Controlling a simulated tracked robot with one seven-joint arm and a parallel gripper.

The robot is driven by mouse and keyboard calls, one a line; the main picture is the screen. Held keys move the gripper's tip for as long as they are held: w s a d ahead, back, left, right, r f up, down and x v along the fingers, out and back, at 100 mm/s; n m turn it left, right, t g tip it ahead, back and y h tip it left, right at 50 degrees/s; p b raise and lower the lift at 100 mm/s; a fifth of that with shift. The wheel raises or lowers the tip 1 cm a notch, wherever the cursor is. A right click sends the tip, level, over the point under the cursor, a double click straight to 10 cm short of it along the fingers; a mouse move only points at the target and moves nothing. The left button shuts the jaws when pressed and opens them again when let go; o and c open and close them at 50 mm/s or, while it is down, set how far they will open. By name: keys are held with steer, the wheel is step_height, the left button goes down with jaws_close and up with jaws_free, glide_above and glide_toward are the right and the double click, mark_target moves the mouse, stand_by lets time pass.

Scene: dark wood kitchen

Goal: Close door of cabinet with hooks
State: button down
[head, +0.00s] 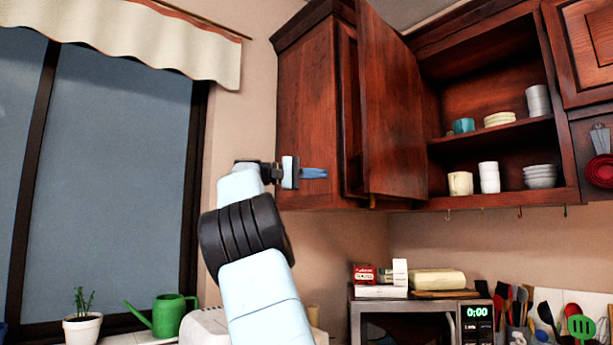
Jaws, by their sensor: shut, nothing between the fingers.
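The wooden wall cabinet (455,199) at the upper right has small hooks (519,212) along its underside. Its door (392,110) is swung wide open on the left and sticks out toward me, so the shelves show. My gripper (326,173) is shut and empty. In the picture it lies over the cabinet's left side panel (305,110), left of the open door's lower part. I cannot tell whether the fingertips touch the wood.
Cups, bowls and plates (499,118) stand on the cabinet shelves. A microwave (425,318) with boxes (380,278) on top sits below. A green watering can (166,314) and a potted plant (83,325) are at the lower left, by the window (110,170).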

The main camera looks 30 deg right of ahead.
steer(key=x, duration=0.4)
steer(key=shift+s+d, duration=0.25)
steer(key=shift+d, duration=0.1)
steer(key=shift+s+d, duration=0.2)
steer(key=shift+s, duration=0.7)
steer(key=shift+s+d, duration=0.2)
steer(key=shift+s, duration=0.65)
